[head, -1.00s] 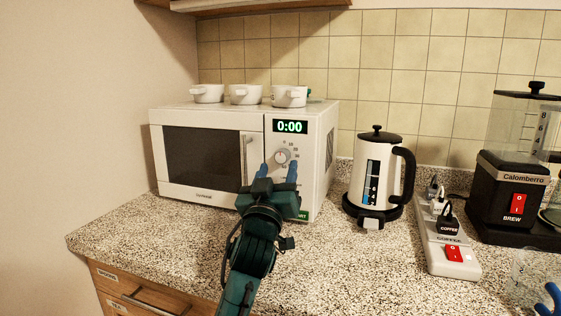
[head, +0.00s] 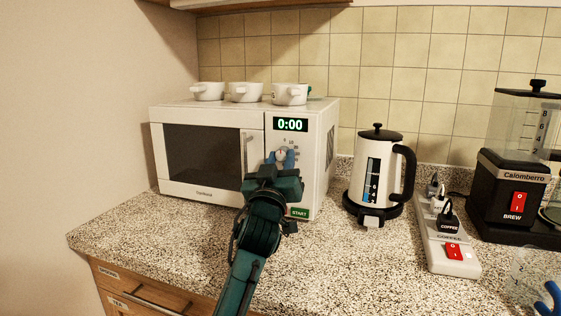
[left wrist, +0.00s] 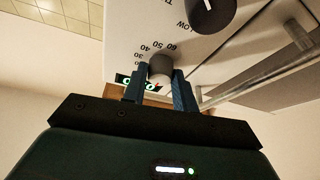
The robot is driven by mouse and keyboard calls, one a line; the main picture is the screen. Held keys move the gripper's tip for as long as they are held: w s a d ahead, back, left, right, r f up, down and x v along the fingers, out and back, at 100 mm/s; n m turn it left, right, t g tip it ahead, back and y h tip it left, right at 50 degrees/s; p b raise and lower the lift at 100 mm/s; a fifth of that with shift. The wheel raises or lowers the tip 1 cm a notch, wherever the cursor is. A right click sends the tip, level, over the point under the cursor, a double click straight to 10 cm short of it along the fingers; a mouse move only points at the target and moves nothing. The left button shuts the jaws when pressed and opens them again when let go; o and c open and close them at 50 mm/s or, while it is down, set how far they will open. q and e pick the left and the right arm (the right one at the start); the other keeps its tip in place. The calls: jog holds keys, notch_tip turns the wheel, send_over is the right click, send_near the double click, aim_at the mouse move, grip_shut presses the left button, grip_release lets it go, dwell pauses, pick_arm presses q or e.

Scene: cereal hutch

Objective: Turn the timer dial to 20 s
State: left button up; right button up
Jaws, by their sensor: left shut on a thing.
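The timer dial (head: 281,151) is a small round knob on the control panel of the white microwave (head: 323,150), below the green display (head: 290,125), which reads 0:00. My left gripper (head: 280,160) is at the panel, its blue fingers on either side of the dial. In the left wrist view the grey dial (left wrist: 161,67) sits between the two fingers, and the gripper is shut on it. Printed numbers around it include 40, 50 and 60. The dial's pointer is hard to make out. Blue fingers of my right gripper (head: 547,300) show only in part at the bottom right.
Another knob (left wrist: 211,13), marked LOW, is close by on the panel. The green START button (head: 299,212) is low on the panel. A kettle (head: 367,180), a power strip (head: 450,262) and a coffee maker (head: 512,200) stand to the right. White cups (head: 246,92) sit on the microwave.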

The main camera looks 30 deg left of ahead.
pick_arm(q)
jog(key=shift+c, duration=0.8)
